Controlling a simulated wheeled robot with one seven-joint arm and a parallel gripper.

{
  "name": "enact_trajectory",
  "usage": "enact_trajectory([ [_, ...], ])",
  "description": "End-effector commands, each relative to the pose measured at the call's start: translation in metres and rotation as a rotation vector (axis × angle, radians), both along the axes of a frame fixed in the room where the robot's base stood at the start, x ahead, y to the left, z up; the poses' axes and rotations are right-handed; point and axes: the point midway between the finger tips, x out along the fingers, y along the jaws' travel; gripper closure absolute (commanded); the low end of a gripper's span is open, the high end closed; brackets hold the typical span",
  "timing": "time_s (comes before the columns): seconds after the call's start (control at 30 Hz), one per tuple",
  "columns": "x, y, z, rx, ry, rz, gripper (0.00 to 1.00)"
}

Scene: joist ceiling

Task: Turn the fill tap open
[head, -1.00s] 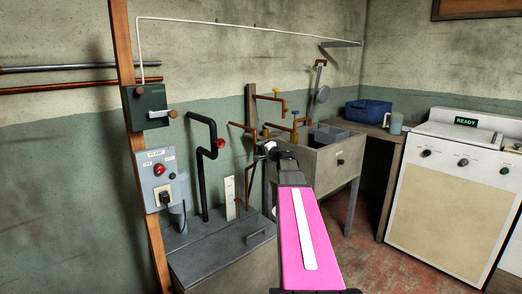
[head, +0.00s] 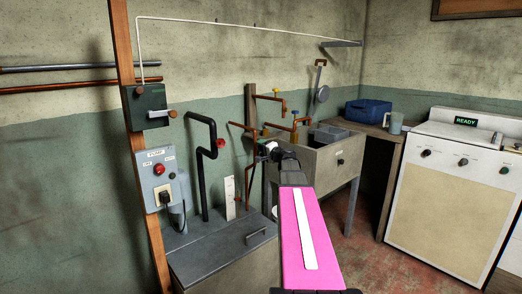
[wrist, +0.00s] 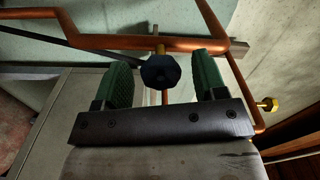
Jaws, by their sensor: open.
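In the wrist view a dark blue faceted knob (wrist: 160,71) sits on a brass stem at a copper pipe (wrist: 130,43). My gripper (wrist: 164,78) is open, with one green-padded finger on each side of the knob and a visible gap on both sides. A brass-yellow knob (wrist: 268,104) is on a pipe farther right, outside the fingers. In the head view my gripper (head: 270,149) is in front of the copper pipes at the sink's left side. Taps with a yellow top (head: 276,91) and a blue top (head: 294,116) show above it. No label tells which is the fill tap.
The grey sink (head: 325,158) stands right of my gripper. A black bent pipe with a red knob (head: 221,144) and the pump box (head: 158,178) are left. A grey lidded tank (head: 215,255) is below. A blue bin (head: 368,111) and jug (head: 396,123) are on the bench.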

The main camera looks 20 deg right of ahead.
Motion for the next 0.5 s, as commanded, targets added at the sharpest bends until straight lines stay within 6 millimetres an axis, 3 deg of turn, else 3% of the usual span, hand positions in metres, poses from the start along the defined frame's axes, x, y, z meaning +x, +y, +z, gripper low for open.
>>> enact_trajectory([
  [0.3,-0.058,-0.019,0.0,0.0,0.0,-0.002,0.35],
  [0.5,-0.083,-0.028,0.0,-0.001,0.0,-0.001,0.35],
])
